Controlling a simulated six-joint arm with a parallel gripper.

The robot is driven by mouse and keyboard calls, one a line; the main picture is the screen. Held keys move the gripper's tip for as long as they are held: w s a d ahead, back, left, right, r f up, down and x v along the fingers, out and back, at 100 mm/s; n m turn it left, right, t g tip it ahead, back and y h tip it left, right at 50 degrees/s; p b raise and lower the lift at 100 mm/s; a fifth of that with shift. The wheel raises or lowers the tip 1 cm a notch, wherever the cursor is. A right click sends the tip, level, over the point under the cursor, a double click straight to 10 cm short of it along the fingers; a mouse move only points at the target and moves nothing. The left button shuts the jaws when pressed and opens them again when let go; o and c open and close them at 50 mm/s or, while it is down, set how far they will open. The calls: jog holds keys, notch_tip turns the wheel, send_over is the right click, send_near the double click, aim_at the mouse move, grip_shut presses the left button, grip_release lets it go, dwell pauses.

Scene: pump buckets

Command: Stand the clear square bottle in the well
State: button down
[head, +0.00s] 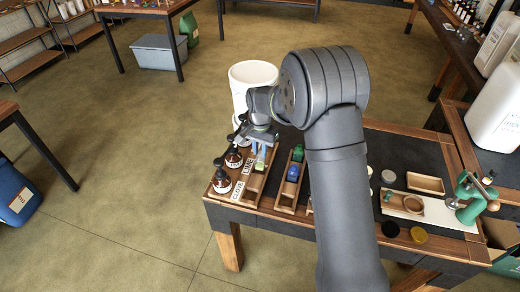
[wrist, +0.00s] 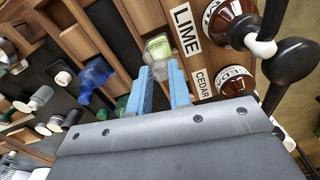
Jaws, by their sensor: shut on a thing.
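My gripper (head: 259,150) is over the left part of the table, above a long wooden rack (head: 250,190). Its two blue fingers (wrist: 164,88) are shut on the clear square bottle (wrist: 158,50), which has a yellow-green tint inside and shows past the fingertips in the wrist view. In the head view the bottle (head: 260,164) shows small below the fingers. I cannot tell whether it touches the rack. A wooden block with a round recess (head: 413,204), possibly the well, lies on a white board at the right, far from my gripper.
Brown pump bottles (head: 222,178) stand left of the rack by labels such as LIME (wrist: 186,31). A second rack holds a blue bottle (head: 293,172) and a green bottle (head: 298,153). A white bucket (head: 252,78) stands behind. A green press (head: 468,197) stands at right.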

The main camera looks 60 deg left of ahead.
jog(key=shift+f, duration=0.3)
jog(key=shift+f, duration=0.6)
jog(key=shift+f, duration=0.3)
dwell(0.6)
jog(key=c, duration=1.3)
grip_release()
jog(key=shift+o, duration=0.2)
jog(key=shift+r, duration=3.45)
jog(key=shift+f, duration=0.1)
jog(key=shift+f, duration=3.4)
